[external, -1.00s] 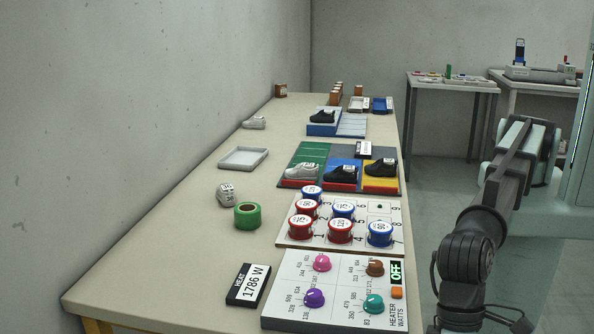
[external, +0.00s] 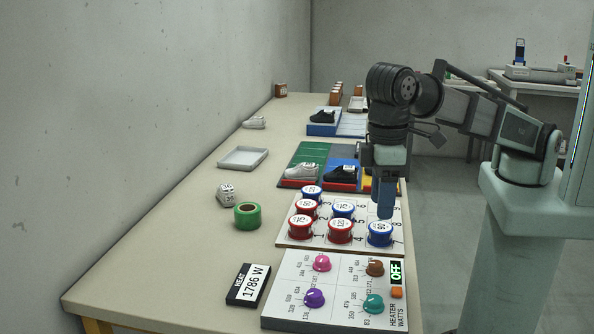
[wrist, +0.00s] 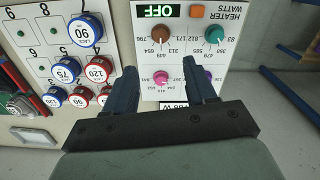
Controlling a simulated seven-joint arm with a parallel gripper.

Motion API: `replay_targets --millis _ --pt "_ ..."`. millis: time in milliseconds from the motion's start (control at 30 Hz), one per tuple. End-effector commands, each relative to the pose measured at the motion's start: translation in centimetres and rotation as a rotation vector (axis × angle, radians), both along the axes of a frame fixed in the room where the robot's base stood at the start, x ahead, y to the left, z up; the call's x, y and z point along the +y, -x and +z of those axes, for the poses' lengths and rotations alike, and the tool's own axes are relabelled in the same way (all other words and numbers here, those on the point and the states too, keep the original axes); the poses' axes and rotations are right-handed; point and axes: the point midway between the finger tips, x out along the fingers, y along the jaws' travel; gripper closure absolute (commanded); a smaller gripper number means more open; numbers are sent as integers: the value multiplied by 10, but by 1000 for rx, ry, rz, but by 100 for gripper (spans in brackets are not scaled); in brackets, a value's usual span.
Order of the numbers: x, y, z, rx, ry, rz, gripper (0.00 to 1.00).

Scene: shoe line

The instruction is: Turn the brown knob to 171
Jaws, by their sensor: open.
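The brown knob (external: 375,268) sits at the far right corner of the white heater panel (external: 290,290), close to the dark OFF display (external: 396,272). In the wrist view the brown knob (wrist: 160,34) is near the top middle, ringed by printed numbers; its pointer is too small to read surely. My gripper (external: 386,212) hangs pointing down above the blue-rimmed cans, farther along the table than the knob. In the wrist view my gripper (wrist: 160,68) is open and empty, its fingers apart, with the brown knob beyond the fingertips.
The panel also bears pink (external: 322,263), purple (external: 314,298) and teal (external: 373,304) knobs and an orange button (external: 397,292). A sign (external: 248,284) reads HEAT 1786 W. Several round cans stand on a numbered board (external: 285,236) beside the panel.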

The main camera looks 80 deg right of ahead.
Motion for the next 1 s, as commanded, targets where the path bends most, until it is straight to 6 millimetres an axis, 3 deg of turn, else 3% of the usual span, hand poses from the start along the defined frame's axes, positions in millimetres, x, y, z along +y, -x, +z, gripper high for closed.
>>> replay_targets --millis 600,1000 --pt "0 1 -95 1 -1 -1 44" --pt "1 1 -124 0 -1 -1 44"
